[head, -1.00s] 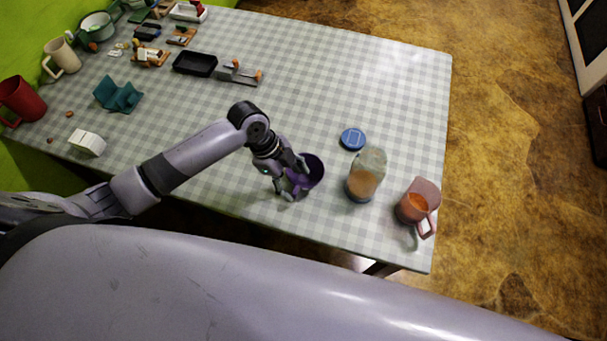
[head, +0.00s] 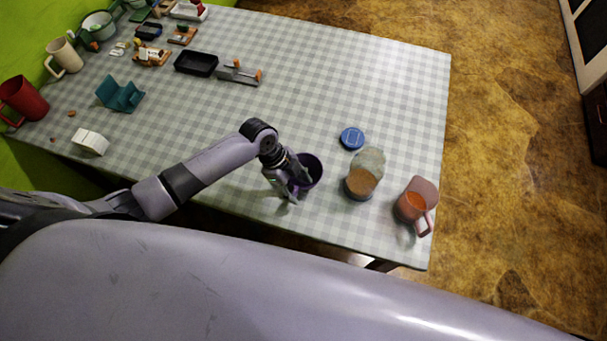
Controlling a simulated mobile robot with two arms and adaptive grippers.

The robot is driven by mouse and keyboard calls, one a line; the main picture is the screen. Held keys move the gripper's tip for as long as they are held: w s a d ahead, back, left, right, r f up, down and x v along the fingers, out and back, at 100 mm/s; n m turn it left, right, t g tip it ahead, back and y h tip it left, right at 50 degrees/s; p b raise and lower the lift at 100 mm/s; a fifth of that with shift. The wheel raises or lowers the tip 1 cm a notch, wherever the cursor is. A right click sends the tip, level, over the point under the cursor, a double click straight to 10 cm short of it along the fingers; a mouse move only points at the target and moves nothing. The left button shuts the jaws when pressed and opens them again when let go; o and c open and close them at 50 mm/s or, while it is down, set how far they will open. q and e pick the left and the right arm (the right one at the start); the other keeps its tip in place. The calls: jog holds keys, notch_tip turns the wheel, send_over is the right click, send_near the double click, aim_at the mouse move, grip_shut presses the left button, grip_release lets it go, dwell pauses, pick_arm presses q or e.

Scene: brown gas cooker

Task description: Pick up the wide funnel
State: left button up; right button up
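The wide funnel (head: 314,165) is a purple, round-mouthed piece near the front edge of the checked table. My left gripper (head: 297,188) is at the funnel's left side and hides part of it. Its fingers point down and to the right, right against or just in front of the funnel wall. I cannot tell whether they touch it or have closed on it. My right gripper is not in view.
Right of the funnel stand a clear jar with brown contents (head: 362,183), a blue lid (head: 352,138) and a pink mug (head: 413,205) with orange contents. A black tray (head: 196,63) and a metal tool (head: 240,74) lie farther back. The table's middle is clear.

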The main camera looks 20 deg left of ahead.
pick_arm(q)
jog(key=shift+s+f, duration=0.1)
jog(key=shift+s, duration=0.05)
jog(key=c, duration=0.5)
jog(key=shift+o, duration=0.2)
jog(key=shift+r, duration=0.35)
jog(key=shift+c, duration=0.7)
notch_tip(320, 180, up, 20)
jog(key=b, duration=0.2)
jog(key=shift+f+b, duration=0.25)
jog(key=shift+b, duration=0.05)
grip_shut()
